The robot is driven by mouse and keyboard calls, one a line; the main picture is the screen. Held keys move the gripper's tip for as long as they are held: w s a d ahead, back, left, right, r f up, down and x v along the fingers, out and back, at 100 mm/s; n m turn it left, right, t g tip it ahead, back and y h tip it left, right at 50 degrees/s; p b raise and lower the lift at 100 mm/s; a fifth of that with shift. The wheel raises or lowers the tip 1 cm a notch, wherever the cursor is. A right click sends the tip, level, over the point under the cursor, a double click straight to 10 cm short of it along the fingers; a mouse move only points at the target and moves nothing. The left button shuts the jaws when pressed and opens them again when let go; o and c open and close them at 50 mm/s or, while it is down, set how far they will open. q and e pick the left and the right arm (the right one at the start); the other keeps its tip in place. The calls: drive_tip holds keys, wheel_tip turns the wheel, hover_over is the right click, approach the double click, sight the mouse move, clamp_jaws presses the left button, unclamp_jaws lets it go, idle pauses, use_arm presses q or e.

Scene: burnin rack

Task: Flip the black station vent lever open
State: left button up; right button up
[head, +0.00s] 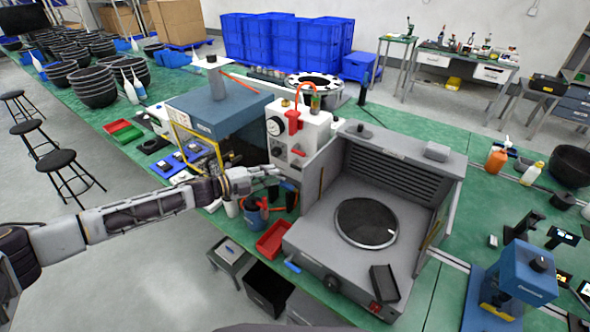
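A white station box (308,133) with a round dial gauge (274,126) stands on the green bench near the middle. A red lever or valve (293,121) is on its upper front. My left arm reaches in from the left, and my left gripper (273,174) is just in front of the lower part of the station box. Its fingers are too small to tell whether they are open or touch anything. My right gripper is out of view.
A grey open-front machine (355,265) with a round dark plate stands right of the station. A blue-topped unit (222,108) stands left of it. A red bin (273,239) and a blue-and-red canister (256,216) sit below my gripper. Black bins stand on the floor.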

use_arm(q)
drive_tip(key=x, duration=1)
drive_tip(key=shift+p, duration=0.35)
idle(0.3)
clamp_jaws()
